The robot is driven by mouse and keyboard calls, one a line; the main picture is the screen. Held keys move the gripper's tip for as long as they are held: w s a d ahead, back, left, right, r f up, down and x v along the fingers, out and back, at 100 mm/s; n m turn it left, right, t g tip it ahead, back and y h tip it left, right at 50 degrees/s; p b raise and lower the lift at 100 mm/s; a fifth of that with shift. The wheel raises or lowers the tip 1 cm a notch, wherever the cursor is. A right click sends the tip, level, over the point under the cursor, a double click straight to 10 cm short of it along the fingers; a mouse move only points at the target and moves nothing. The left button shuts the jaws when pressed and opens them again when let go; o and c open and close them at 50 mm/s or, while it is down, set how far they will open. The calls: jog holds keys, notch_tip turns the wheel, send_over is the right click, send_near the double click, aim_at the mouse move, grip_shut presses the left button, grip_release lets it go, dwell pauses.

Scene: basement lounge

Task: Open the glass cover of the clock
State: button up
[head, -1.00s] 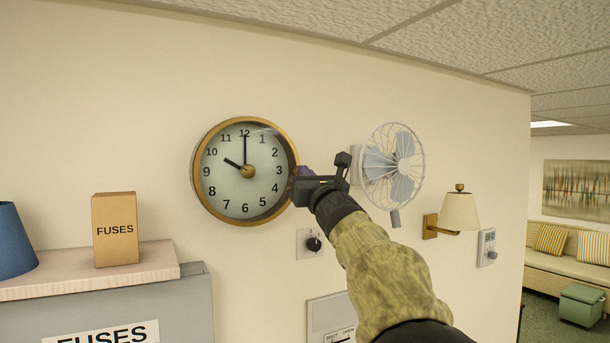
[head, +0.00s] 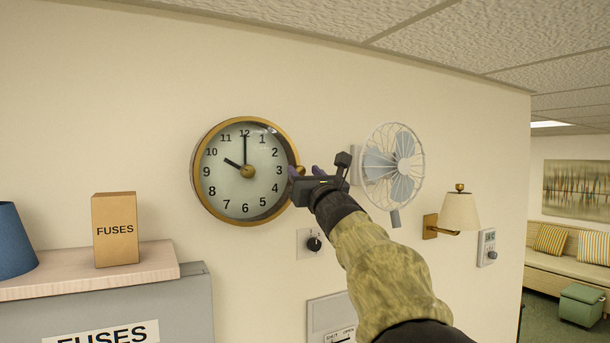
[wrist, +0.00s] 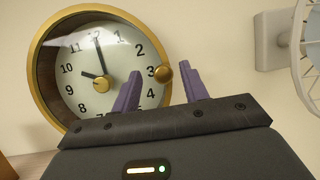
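The round clock (head: 225,185) hangs on the wall, with a brass rim, a pale dial and black numerals. Its glass cover lies flat over the dial, and a glare shows on it in the wrist view (wrist: 120,38). A round brass knob (wrist: 163,74) stands out at the rim near the 3. My gripper (head: 303,172) is at the clock's right edge. In the wrist view its two purple fingers (wrist: 160,88) are spread apart, one on each side of the knob. I cannot tell whether they touch it.
A caged wall fan (head: 392,165) is close to the right of my gripper. A dial switch (head: 313,243) is on the wall below. A wall lamp (head: 459,212) is farther right. A fuses box (head: 115,230) stands on a shelf at left.

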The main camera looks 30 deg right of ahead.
dwell(0.3)
jog(key=shift+s+f+b, duration=0.2)
jog(key=shift+s+b, duration=0.05)
jog(key=shift+b, duration=0.05)
jog(key=b+v, duration=0.9)
jog(key=v, duration=0.7)
jog(key=shift+s, duration=0.45)
